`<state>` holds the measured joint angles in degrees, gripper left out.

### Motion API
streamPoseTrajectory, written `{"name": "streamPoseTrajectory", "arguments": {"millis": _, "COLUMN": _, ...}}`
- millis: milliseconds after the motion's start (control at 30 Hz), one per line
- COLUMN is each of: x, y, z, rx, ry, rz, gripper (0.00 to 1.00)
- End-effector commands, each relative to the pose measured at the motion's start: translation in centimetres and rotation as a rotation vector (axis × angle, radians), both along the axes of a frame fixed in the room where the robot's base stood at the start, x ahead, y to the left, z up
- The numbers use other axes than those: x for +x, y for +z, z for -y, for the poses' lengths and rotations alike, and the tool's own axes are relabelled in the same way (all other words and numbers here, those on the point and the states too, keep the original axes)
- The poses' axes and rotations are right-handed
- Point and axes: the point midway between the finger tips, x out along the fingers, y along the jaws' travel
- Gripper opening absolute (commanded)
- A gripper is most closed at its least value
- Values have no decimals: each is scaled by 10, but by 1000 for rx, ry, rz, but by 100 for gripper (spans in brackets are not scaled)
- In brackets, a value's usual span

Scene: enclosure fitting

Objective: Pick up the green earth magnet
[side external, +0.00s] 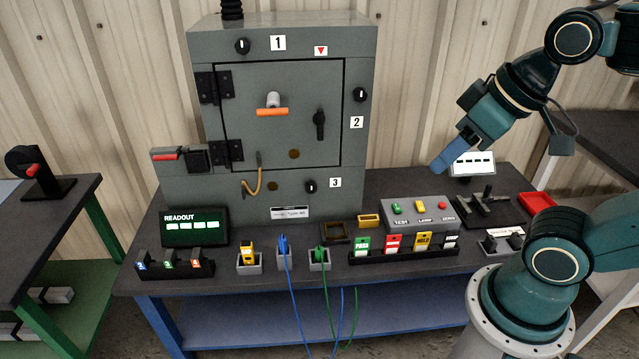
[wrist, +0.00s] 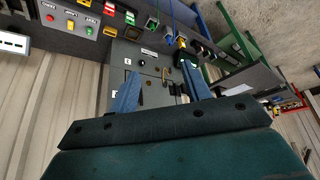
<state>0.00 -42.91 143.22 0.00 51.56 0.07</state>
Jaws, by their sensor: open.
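The green earth magnet (side external: 319,254) is a green piece with a green cable, standing in a small grey holder near the front edge of the bench. It also shows small near the top of the wrist view (wrist: 152,23).
A blue plug (side external: 283,246) and a yellow piece (side external: 247,252) stand in holders to the left. A rack of coloured tags (side external: 404,254) is to the right. The grey cabinet (side external: 282,110) rises behind. Cables hang over the front edge.

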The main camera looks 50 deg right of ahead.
Motion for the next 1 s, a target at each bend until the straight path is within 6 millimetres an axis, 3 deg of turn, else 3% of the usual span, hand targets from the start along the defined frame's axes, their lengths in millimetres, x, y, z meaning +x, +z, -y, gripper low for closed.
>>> {"name": "streamPoseTrajectory", "arguments": {"millis": 167, "x": 7, "y": 1, "z": 0, "rx": 13, "ry": -26, "rz": -10, "gripper": 48}}
{"name": "streamPoseTrajectory", "arguments": {"millis": 367, "x": 28, "y": 1, "z": 2, "rx": 56, "ry": -117, "rz": -41, "gripper": 48}}
{"name": "streamPoseTrajectory", "arguments": {"millis": 667, "x": 81, "y": -7, "z": 6, "rx": 148, "ry": -338, "rz": -109, "gripper": 48}}
{"name": "streamPoseTrajectory", "arguments": {"millis": 1000, "x": 143, "y": -36, "z": 12, "rx": 241, "ry": -607, "rz": -181, "gripper": 48}}
